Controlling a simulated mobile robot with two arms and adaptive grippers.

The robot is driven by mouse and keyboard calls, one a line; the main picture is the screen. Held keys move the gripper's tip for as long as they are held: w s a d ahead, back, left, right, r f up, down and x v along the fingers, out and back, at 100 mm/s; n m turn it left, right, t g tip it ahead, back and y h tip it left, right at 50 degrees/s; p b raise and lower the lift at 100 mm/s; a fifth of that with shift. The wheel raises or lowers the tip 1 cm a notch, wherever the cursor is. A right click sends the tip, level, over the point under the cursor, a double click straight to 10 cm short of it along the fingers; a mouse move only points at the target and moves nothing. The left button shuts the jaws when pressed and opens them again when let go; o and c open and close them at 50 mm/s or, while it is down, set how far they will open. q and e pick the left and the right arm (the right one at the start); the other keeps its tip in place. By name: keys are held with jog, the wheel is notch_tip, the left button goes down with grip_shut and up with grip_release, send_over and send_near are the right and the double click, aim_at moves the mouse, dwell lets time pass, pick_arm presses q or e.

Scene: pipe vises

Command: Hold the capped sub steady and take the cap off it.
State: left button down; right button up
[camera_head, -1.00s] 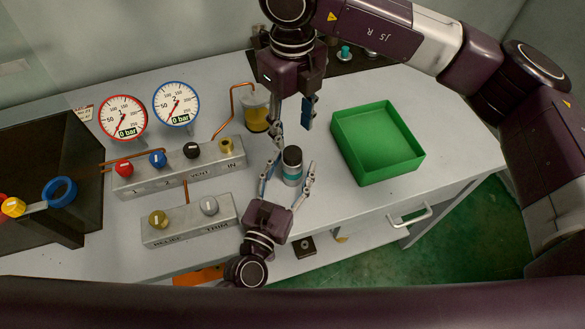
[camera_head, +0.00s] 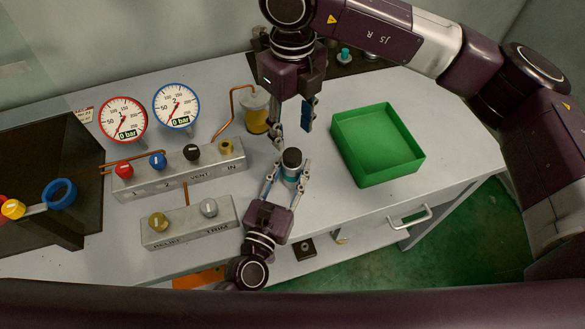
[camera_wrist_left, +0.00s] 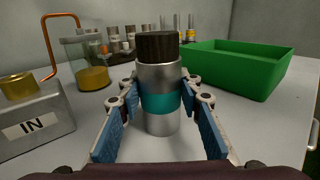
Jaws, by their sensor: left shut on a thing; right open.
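The capped sub (camera_head: 291,172) is a short upright silver cylinder with a teal band, standing on the bench. Its dark ribbed cap (camera_head: 292,156) is on top. In the left wrist view the sub (camera_wrist_left: 161,112) stands between the blue finger pads, with the cap (camera_wrist_left: 158,46) above them. My left gripper (camera_head: 288,180) is shut on the sub's body from the front, at the band. My right gripper (camera_head: 292,118) points down, open and empty, above and behind the cap, apart from it.
A green tray (camera_head: 417,158) stands to the right. Valve blocks (camera_head: 180,168) with coloured knobs, two gauges (camera_head: 123,117) and a jar of yellow liquid (camera_head: 256,112) stand to the left and behind. A dark rack stands at the back. The bench between the sub and tray is clear.

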aim_at(292, 154)
jog(key=m, duration=2.2)
jog(key=shift+f, duration=4)
